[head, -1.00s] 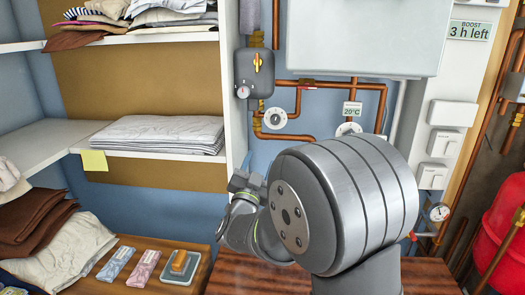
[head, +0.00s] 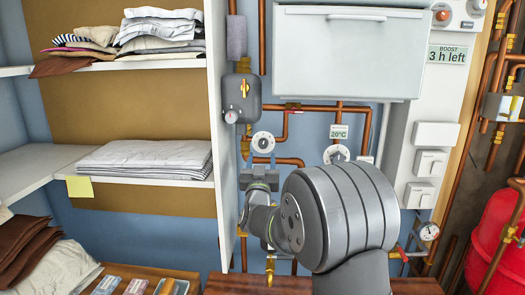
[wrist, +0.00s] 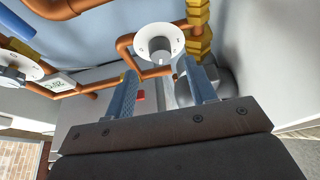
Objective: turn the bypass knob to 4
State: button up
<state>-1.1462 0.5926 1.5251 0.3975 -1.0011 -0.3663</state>
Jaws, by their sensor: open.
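A round white dial with a grey knob (head: 263,143) sits on the copper pipework left of centre; it also shows in the wrist view (wrist: 160,44), just past the fingertips. A second white dial (head: 336,153) sits to its right, partly hidden by my arm; its edge shows in the wrist view (wrist: 14,72). My gripper (head: 263,161) is open and empty just below the left dial. In the wrist view its two fingers (wrist: 157,72) stand apart, with the knob beyond the gap.
A grey pump unit (head: 243,97) with a yellow lever is above the left dial. A white shelf side panel (head: 219,130) stands close left of my gripper.

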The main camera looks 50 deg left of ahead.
aim_at(262, 146)
jog(key=shift+x, duration=2.55)
jog(key=c, duration=1)
jog(key=shift+s, duration=0.1)
jog(key=shift+m+t+h, duration=0.3)
jog(key=shift+m, duration=0.3)
jog(key=shift+s+a+r+m+t+h, duration=0.1)
jog(key=shift+m+t+h, duration=0.5)
jog(key=shift+m, duration=1.15)
jog(key=shift+s+a+m+t+h, duration=0.1)
jog(key=shift+m+t+h, duration=0.2)
jog(key=shift+m+h, duration=1)
jog(key=shift+m, duration=0.75)
jog(key=shift+y, duration=0.3)
